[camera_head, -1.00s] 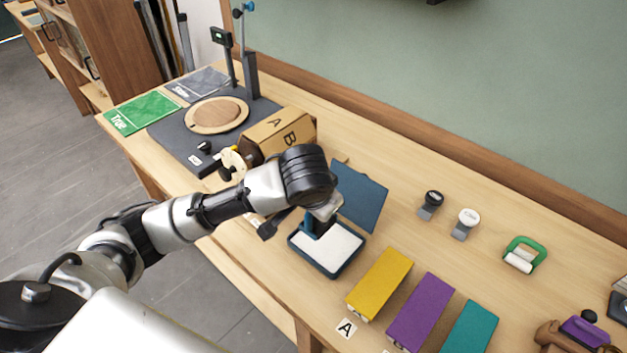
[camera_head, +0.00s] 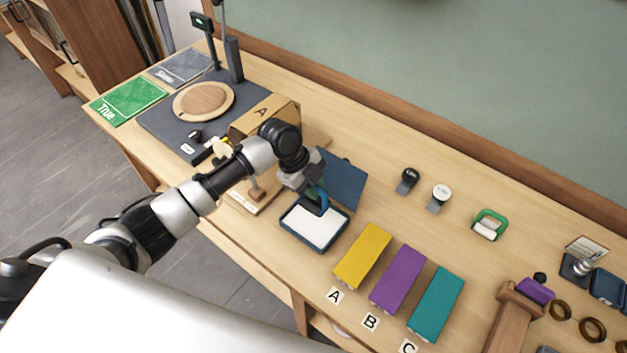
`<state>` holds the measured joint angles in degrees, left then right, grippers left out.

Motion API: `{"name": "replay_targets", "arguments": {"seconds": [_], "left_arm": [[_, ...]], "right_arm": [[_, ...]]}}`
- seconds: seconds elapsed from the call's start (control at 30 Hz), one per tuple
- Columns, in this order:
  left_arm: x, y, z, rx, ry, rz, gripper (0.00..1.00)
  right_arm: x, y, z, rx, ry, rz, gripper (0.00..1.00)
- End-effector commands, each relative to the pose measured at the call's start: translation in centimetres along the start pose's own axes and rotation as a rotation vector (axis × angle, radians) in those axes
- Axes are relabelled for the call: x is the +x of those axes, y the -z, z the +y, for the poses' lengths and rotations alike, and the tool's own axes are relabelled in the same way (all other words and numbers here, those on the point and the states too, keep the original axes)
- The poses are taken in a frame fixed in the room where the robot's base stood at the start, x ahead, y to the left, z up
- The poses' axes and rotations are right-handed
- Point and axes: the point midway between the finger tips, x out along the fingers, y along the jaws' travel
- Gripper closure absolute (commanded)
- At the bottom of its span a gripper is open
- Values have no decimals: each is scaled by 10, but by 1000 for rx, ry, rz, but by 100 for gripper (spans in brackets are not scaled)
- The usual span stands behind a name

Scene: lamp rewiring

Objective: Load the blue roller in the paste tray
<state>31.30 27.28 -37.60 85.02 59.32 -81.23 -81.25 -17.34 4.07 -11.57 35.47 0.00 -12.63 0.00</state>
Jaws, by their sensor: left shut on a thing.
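The paste tray (camera_head: 287,233) is a dark blue tray with a white pad, standing near the table's front edge. My left gripper (camera_head: 311,188) is over the tray's back part and is shut on the blue roller (camera_head: 322,198). A blue curved part of the roller shows below the fingers, at the back of the white pad. Whether the roller touches the pad cannot be told. The fingers are partly hidden by the wrist. My right gripper is not in view.
Yellow (camera_head: 362,256), purple (camera_head: 398,279) and teal (camera_head: 437,303) blocks stand right of the tray. Two small stamps (camera_head: 408,180) stand behind. A cardboard box (camera_head: 262,117) is left of the arm. The back middle table is fairly clear.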

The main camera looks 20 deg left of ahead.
Motion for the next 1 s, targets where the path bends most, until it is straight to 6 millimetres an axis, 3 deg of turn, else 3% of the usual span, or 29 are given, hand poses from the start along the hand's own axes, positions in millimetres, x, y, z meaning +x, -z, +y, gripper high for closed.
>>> {"name": "replay_targets", "arguments": {"seconds": [0.27,0.7,1.0], "left_arm": [[12,-5,2,21,-8,4,100],[52,-21,11,18,-7,3,100],[55,-23,12,18,-7,2,100]], "right_arm": [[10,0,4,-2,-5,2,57],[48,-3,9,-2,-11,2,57],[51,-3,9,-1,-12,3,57]]}}
